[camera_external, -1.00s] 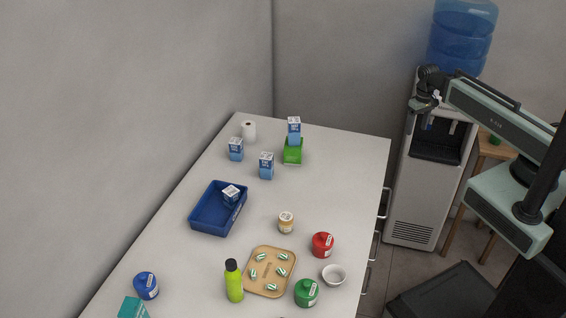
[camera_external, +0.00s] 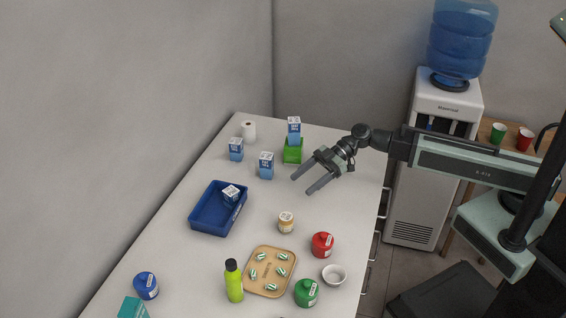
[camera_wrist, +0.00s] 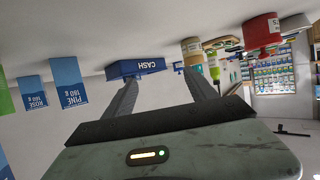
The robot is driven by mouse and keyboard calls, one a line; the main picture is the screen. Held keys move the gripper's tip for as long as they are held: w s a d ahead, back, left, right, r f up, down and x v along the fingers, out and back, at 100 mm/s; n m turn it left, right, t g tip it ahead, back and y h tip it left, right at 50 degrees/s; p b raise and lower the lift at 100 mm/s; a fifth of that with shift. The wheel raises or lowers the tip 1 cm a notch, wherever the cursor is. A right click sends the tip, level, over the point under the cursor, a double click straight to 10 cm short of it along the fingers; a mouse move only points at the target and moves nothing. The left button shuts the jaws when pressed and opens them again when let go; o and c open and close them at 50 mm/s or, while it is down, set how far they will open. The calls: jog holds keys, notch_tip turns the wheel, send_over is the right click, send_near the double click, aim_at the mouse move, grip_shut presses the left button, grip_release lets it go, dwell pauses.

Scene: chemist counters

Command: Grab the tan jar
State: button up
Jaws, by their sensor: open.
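The tan jar (camera_external: 286,222) stands upright on the white counter (camera_external: 330,215), with a pale label and a light lid. It also shows upside down in the wrist view (camera_wrist: 192,50), just beyond and between the finger line and the right finger. My gripper (camera_external: 302,186) is open and empty. It hangs above the counter, behind the tan jar and a little to its right, with its fingers pointing left. Nothing touches the jar.
A red jar (camera_external: 322,245), a tan tray of small packets (camera_external: 268,291), a green jar (camera_external: 306,293) and a white bowl (camera_external: 333,275) stand nearer the front. A blue bin (camera_external: 205,222) is left. Blue cartons (camera_external: 266,166) stand behind. Counter around the jar is clear.

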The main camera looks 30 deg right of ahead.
jog(key=n+g, duration=0.1)
jog(key=g, duration=0.1)
send_near(286, 222)
jog(key=f, duration=0.2)
jog(key=a+f, duration=0.1)
jog(key=shift+w+b, duration=0.25)
jog(key=shift+b, duration=0.15)
jog(key=shift+w+b+x, duration=0.25)
jog(key=shift+b+x, duration=0.5)
jog(key=shift+x, duration=1.25)
jog(key=shift+w+b+x, duration=0.2)
jog(key=shift+b+x, duration=0.5)
jog(key=shift+x, duration=1.25)
jog(key=shift+c, duration=1)
jog(key=shift+f, duration=0.1)
grip_shut()
notch_tip(286, 222, up, 10)
jog(key=p, duration=1)
